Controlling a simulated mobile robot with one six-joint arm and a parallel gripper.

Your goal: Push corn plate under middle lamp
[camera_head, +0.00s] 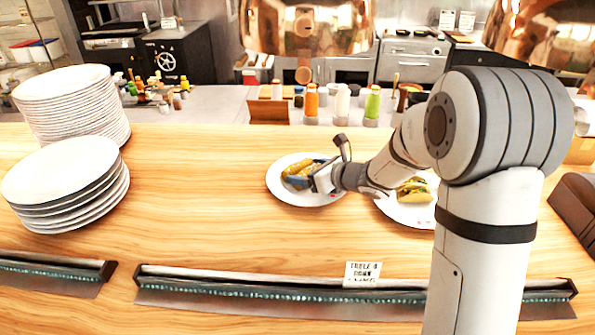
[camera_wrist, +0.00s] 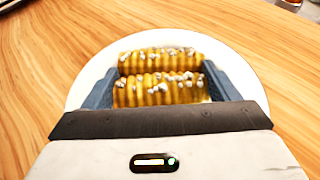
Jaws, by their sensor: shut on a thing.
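The white corn plate (camera_head: 277,184) lies on the wooden counter near the middle of the head view. Two yellow corn pieces with white crumbs (camera_head: 296,171) are on it. In the wrist view the corn (camera_wrist: 160,92) lies between my blue-grey fingers, and the plate's rim (camera_wrist: 84,88) shows around them. My gripper (camera_head: 308,178) reaches in from the right, low over the plate, and is shut on the corn. The middle copper lamp (camera_head: 306,28) hangs at the top of the head view, beyond the plate in the picture. Its top is cut off.
A taco plate (camera_head: 400,212) sits just right of the corn plate, partly hidden by my arm. Stacked white plates (camera_head: 70,185) stand at left. Sauce bottles (camera_head: 312,101) stand behind the counter. A ticket rail (camera_head: 250,281) runs along the front. Wood left of the corn plate is clear.

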